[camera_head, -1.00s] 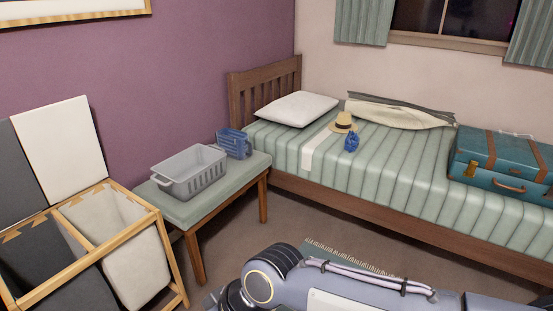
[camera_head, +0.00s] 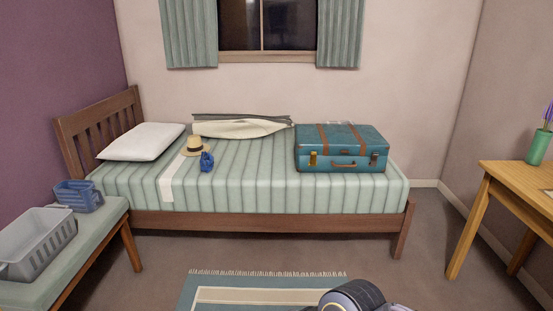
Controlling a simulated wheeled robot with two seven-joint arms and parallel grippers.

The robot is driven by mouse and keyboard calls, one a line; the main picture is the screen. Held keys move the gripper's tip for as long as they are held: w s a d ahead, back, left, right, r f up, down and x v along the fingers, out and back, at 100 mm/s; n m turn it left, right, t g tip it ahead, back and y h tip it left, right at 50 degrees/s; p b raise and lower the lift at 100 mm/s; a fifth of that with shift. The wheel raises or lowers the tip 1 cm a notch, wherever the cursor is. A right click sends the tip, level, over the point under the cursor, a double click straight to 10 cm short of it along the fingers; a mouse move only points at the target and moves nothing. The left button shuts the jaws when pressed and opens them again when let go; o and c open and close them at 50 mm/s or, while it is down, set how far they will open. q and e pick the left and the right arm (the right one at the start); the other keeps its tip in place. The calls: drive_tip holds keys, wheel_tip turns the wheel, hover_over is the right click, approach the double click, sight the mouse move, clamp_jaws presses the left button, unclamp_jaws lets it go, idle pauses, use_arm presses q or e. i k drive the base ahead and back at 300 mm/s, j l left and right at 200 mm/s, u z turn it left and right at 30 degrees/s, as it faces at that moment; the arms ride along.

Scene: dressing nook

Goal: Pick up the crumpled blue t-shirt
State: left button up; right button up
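A small crumpled dark blue bundle (camera_head: 206,162) sits on the striped bed (camera_head: 245,183), close in front of a straw hat (camera_head: 194,145). It is the only thing in view that looks like the blue t-shirt, but it is too small for me to make out its shape. Neither of my grippers is in view. Only part of one of my arms shows at the bottom edge, far from the bed.
A teal suitcase (camera_head: 341,150), a pillow (camera_head: 143,141) and a cream garment bag (camera_head: 240,128) lie on the bed. A bench (camera_head: 98,236) with a grey basket (camera_head: 38,243) and a blue basket (camera_head: 78,195) stands left. A wooden table (camera_head: 517,182) stands right. A rug (camera_head: 230,291) covers the front floor.

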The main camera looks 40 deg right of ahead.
sight(206, 161)
drive_tip(key=z, duration=0.85)
